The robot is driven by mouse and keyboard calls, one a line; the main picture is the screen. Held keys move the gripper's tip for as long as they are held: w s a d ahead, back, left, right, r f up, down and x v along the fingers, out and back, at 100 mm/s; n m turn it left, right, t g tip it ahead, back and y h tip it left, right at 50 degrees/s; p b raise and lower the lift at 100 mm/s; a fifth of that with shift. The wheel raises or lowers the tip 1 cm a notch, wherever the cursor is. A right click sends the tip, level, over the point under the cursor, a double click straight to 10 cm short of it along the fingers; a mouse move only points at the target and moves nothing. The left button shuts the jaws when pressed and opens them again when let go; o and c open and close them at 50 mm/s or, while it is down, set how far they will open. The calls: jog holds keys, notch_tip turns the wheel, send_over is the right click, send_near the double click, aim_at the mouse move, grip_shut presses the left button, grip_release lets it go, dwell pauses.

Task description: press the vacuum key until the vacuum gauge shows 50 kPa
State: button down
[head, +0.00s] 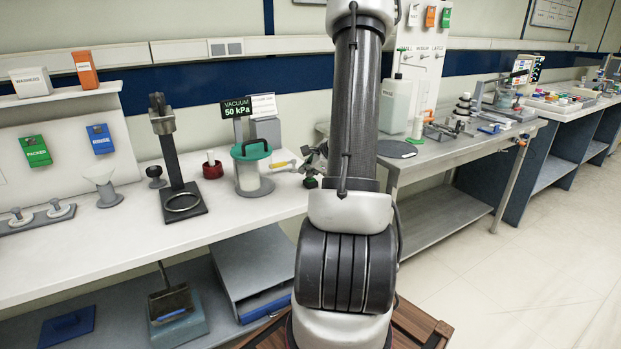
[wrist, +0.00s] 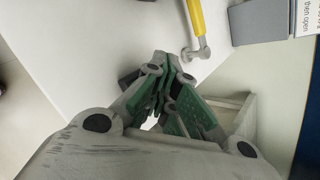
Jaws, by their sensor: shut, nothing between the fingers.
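The vacuum gauge (head: 237,108) is a dark panel with green lettering at the back of the left bench in the head view. It reads "VACUUM 50 kPa". My gripper (head: 310,180) is low over the right end of that bench, partly hidden by my arm. In the wrist view my gripper (wrist: 170,75) has its green-padded fingers closed together with nothing between them. A small dark patch shows beside the fingertips; I cannot tell whether it is the vacuum key. The key is not clearly visible in either view, and I cannot tell whether the fingers touch it.
A clear vessel with a teal lid (head: 250,150) stands left of my gripper. A yellow-handled part (wrist: 195,20) lies close to the fingers, beside a grey box (wrist: 258,22). The bench front is clear.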

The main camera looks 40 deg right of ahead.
aim_at(308, 179)
jog(key=shift+r, duration=0.9)
jog(key=shift+r, duration=2.5)
jog(key=shift+a, duration=0.1)
jog(key=s+a+r+n+g+y, duration=0.25)
jog(key=s+a+n+g, duration=0.25)
jog(key=s+a+n, duration=0.85)
jog(key=s+a+r+n+h, duration=0.2)
jog(key=s+a+r+n, duration=0.6)
jog(key=a+r+n, duration=0.2)
jog(key=a+n, duration=0.2)
jog(key=n, duration=0.2)
jog(key=shift+s+r, duration=0.25)
jog(key=shift+s, duration=0.1)
